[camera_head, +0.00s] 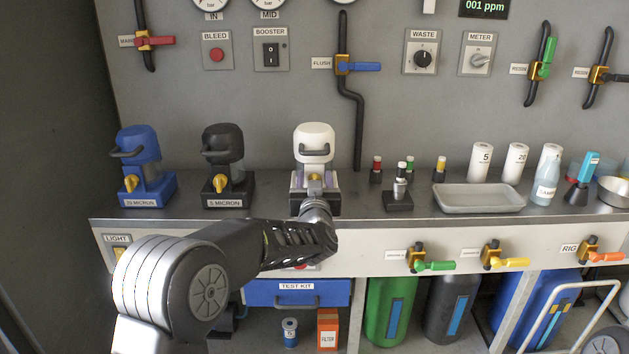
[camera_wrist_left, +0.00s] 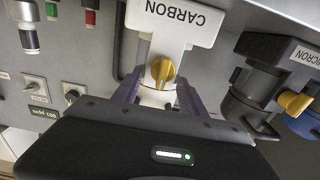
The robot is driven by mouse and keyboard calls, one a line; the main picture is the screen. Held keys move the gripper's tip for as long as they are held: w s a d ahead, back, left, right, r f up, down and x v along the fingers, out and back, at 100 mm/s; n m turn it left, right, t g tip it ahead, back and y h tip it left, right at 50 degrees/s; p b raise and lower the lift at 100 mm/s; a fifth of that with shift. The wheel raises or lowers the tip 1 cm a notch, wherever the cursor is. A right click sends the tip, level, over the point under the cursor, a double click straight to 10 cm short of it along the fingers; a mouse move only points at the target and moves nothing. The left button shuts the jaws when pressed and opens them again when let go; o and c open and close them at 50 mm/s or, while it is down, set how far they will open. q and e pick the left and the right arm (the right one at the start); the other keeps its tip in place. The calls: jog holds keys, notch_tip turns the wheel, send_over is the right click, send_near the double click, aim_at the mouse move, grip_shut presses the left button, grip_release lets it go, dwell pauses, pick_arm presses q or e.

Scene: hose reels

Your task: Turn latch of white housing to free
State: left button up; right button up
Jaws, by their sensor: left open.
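In the left wrist view the yellow latch (camera_wrist_left: 162,72) sits below the CARBON label (camera_wrist_left: 174,20), the picture being upside down. My left gripper (camera_wrist_left: 158,92) is open, with one purple finger on each side of the latch. Gaps show between the fingers and the latch. My right gripper is not in view.
A black housing (camera_head: 223,145) and a blue housing (camera_head: 138,150) stand to the left. A small dark stand (camera_head: 398,200) and a grey tray (camera_head: 480,198) are to the right. Valves with coloured handles line the front panel below.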

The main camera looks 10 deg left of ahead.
pick_arm(q)
jog(key=shift+c, duration=0.4)
grip_shut()
